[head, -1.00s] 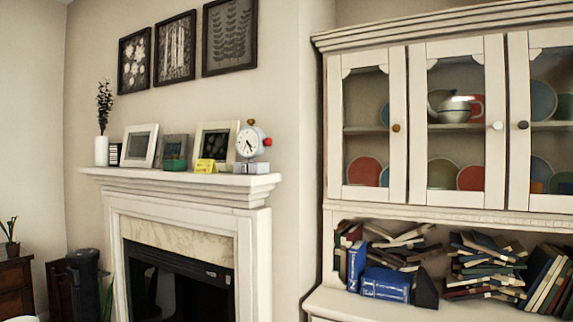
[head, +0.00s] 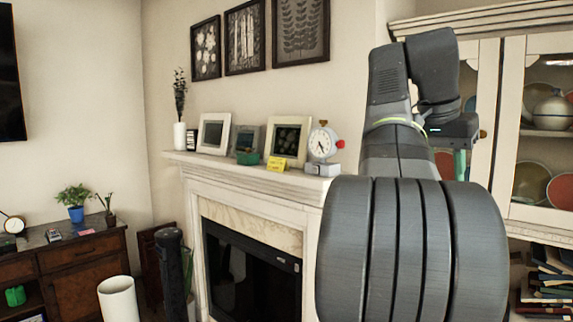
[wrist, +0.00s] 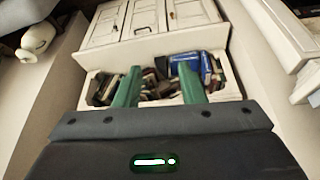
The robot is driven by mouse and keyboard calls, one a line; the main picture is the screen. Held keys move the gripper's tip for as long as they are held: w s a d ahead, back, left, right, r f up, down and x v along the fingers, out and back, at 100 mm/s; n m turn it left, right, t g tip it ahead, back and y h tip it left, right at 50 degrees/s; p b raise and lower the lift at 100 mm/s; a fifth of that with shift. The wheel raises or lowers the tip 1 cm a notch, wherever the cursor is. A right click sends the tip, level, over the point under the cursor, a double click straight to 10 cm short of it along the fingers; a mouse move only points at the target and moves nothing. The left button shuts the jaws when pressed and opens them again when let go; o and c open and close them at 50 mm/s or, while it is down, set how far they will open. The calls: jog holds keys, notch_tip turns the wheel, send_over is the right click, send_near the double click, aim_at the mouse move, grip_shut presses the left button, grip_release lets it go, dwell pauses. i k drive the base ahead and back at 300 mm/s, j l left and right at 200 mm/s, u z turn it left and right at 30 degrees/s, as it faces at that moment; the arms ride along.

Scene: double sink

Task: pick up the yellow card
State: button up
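The yellow card (head: 277,164) stands on the white mantel shelf (head: 240,174), in front of a white picture frame (head: 289,138) and left of a small clock (head: 322,145). My gripper (wrist: 159,70) has two green fingers set apart with nothing between them. It points toward the bookshelf of the white cabinet, away from the card. The card is not in the wrist view.
A green box (head: 248,158) sits left of the card, and more frames and a white vase (head: 180,135) stand farther left. The fireplace (head: 250,262) is below. The glass-door cabinet (head: 515,120) is on the right. A white cylinder (head: 119,298) stands at lower left.

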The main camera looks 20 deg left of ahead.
aim_at(277, 164)
jog(key=i+j+u, duration=0.25)
jog(key=i+j, duration=1.65)
jog(key=i, duration=0.15)
